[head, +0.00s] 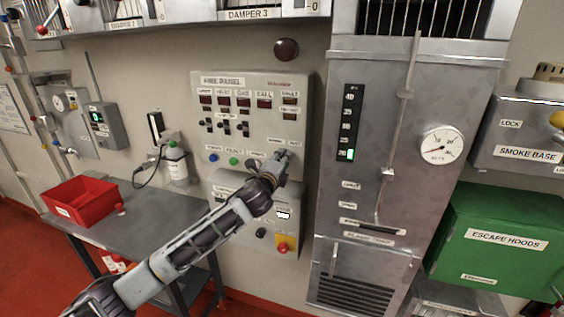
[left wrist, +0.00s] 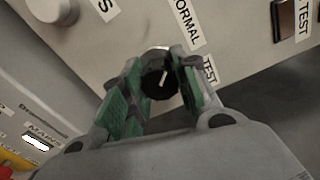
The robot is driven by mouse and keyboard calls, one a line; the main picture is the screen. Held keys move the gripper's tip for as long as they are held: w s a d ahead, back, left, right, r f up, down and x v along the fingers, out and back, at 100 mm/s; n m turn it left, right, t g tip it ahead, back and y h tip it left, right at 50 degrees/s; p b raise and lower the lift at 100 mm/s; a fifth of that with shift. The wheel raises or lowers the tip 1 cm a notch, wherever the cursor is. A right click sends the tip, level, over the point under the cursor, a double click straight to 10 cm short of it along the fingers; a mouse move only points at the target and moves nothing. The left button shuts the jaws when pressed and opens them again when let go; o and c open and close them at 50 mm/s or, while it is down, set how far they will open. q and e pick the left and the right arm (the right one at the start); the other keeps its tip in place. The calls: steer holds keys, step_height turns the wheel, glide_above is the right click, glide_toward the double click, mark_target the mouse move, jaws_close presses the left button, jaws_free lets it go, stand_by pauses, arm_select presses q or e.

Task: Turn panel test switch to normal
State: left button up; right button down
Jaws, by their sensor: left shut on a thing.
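The fire panel (head: 215,135) is a grey box on the wall, with labelled indicators, switches and coloured buttons. My left gripper (head: 284,156) is at the panel's lower right and hides what is behind it in the head view. In the left wrist view my left gripper (left wrist: 160,85) has its green-padded fingers closed around a round black rotary switch (left wrist: 159,82) with a white pointer line. A NORMAL label (left wrist: 186,24) is above the switch and a TEST label (left wrist: 209,72) is to its right. My right gripper is not in view.
A grey knob (left wrist: 52,10) is at the upper left in the left wrist view, and a dark rocker switch (left wrist: 284,20) is at the upper right. A table (head: 165,208) with a red bin (head: 80,215) stands left of the panel. A tall grey cabinet (head: 330,190) stands to its right.

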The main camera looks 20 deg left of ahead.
arm_select(q)
steer(key=shift+n, duration=0.3)
steer(key=o, duration=1)
steer(key=shift+o, duration=0.2)
steer(key=s, duration=1.2)
steer(key=shift+a, duration=0.2)
